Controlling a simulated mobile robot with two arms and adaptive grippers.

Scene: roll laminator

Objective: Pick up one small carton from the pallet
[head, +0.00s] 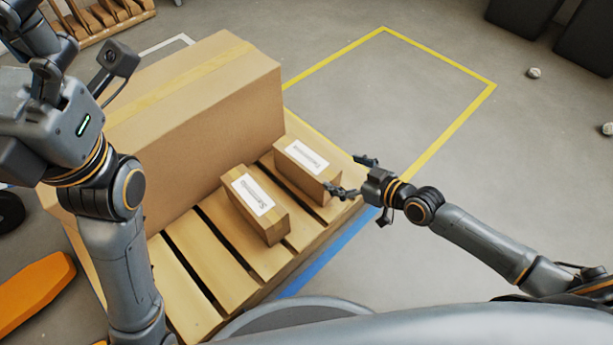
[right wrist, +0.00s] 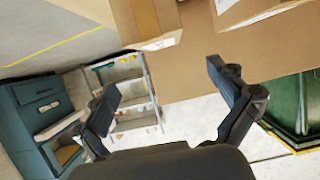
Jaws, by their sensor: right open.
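Two small brown cartons with white labels lie on the wooden pallet (head: 185,245). The nearer small carton (head: 274,228) sits left of the farther small carton (head: 320,187), with a narrow gap between them. My right gripper (head: 353,176) is open and empty, just right of the farther carton, its fingers pointing toward it. In the right wrist view, the open fingers (right wrist: 165,92) are spread with nothing between them, and parts of cartons show along the top. My left wrist is at the upper left in the head view; its finger state is unclear.
A large taped carton (head: 215,115) fills the back of the pallet. A yellow floor outline (head: 440,130) marks bare floor behind. An orange object (head: 35,292) lies at lower left. The right wrist view shows a shelf (right wrist: 128,90) and a teal cabinet (right wrist: 40,110).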

